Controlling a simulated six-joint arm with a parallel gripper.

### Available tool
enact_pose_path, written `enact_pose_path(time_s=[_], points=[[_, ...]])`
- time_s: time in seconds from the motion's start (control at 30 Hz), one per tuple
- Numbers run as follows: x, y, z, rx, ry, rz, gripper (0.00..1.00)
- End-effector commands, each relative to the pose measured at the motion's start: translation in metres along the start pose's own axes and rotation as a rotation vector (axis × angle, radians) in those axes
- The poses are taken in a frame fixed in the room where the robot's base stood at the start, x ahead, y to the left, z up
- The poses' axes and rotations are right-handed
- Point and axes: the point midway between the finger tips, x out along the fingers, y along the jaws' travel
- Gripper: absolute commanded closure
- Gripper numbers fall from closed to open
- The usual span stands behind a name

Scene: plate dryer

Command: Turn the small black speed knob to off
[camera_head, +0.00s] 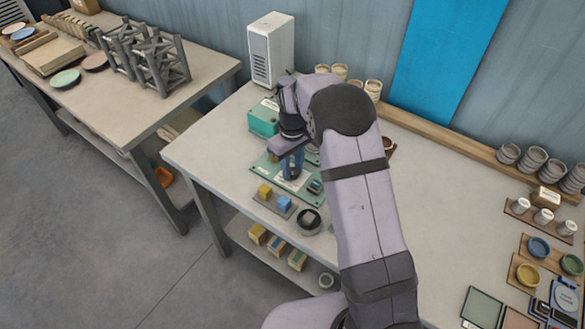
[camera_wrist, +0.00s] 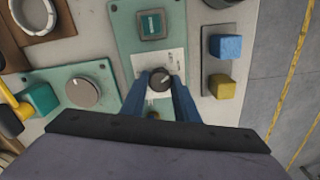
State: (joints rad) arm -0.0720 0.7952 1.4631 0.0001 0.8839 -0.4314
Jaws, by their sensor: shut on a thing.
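The small black speed knob (camera_wrist: 160,80) sits on a white label on a green panel (camera_wrist: 126,28) in the wrist view. It has a pale pointer mark on its top. My gripper (camera_wrist: 161,84) is over the panel, its two blue fingers on either side of the knob and shut on it. In the head view my gripper (camera_head: 292,165) reaches down to the green panel (camera_head: 262,172) on the table, and the knob is hidden behind it. Part of the label print is covered by the fingers.
A larger grey knob (camera_wrist: 83,92) is on another green panel to the left in the wrist view. A blue block (camera_wrist: 226,47) and a yellow block (camera_wrist: 222,86) stand close on the right. In the head view a teal box (camera_head: 263,118) and a white vented unit (camera_head: 270,50) stand behind.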

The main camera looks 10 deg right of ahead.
Motion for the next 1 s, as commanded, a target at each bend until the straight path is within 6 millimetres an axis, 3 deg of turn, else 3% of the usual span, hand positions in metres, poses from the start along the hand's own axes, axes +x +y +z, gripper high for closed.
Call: enact_pose_path(time_s=[0.5, 1.0], points=[[-0.0011, 0.0002, -0.0007, -0.377, 0.002, 0.001, 0.95], [-0.0013, 0.0003, -0.0009, -0.457, 0.002, 0.002, 0.95]])
